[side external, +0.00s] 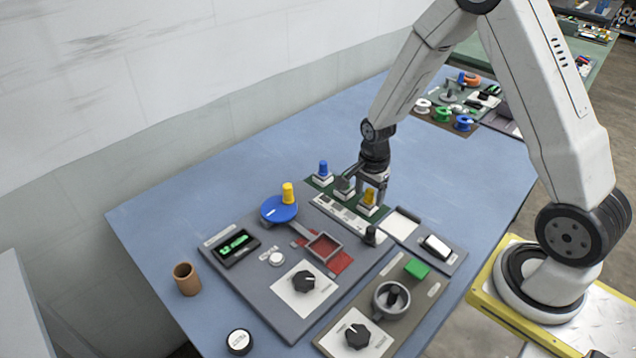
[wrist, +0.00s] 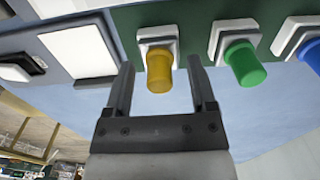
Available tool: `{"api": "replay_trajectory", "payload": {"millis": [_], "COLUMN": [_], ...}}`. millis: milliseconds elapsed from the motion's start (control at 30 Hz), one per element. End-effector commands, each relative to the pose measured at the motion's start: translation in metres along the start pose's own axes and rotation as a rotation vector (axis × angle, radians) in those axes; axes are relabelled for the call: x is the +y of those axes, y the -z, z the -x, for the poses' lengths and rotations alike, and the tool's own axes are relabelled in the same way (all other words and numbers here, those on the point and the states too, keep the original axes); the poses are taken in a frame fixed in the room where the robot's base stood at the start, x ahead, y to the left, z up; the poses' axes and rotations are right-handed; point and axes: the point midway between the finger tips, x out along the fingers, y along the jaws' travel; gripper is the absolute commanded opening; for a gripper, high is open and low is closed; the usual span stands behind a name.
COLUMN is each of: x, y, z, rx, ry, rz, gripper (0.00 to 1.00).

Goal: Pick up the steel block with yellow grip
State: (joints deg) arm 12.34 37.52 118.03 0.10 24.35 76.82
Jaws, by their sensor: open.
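The steel block with yellow grip (side external: 368,197) stands upright at the right end of a row of three blocks on a green strip (side external: 316,183). In the wrist view its yellow grip (wrist: 160,73) lies between my two fingers in the picture, with gaps on both sides. My gripper (side external: 372,186) is open and empty, pointing down at this block; how far the fingertips are above it is hard to tell. In the wrist view my gripper (wrist: 161,66) shows both fingers spread.
A green-grip block (wrist: 243,62) and a blue-grip block (side external: 322,171) stand in the same row. A grey panel (side external: 235,282) with a blue disc (side external: 278,209) carrying a yellow peg is in front. A brown cup (side external: 187,279) stands left. The table behind the row is clear.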

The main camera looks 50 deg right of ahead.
Motion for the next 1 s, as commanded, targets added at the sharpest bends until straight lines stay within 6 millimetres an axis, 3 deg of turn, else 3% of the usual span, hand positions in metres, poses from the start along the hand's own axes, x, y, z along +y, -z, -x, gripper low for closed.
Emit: {"api": "replay_trajectory", "payload": {"millis": [67,100,300,767,1000], "x": [0.0,0.0,0.0,0.0,-0.001], "y": [0.0,0.0,0.0,0.0,0.0], "z": [0.0,0.0,0.0,0.002,0.013], "rx": [0.0,0.0,0.0,0.0,0.001], "ry": [0.0,0.0,0.0,0.001,0.001], "rz": [0.0,0.0,0.0,0.0,0.0], "gripper": [0.72,0.66,0.02,0.0,0.0]}}
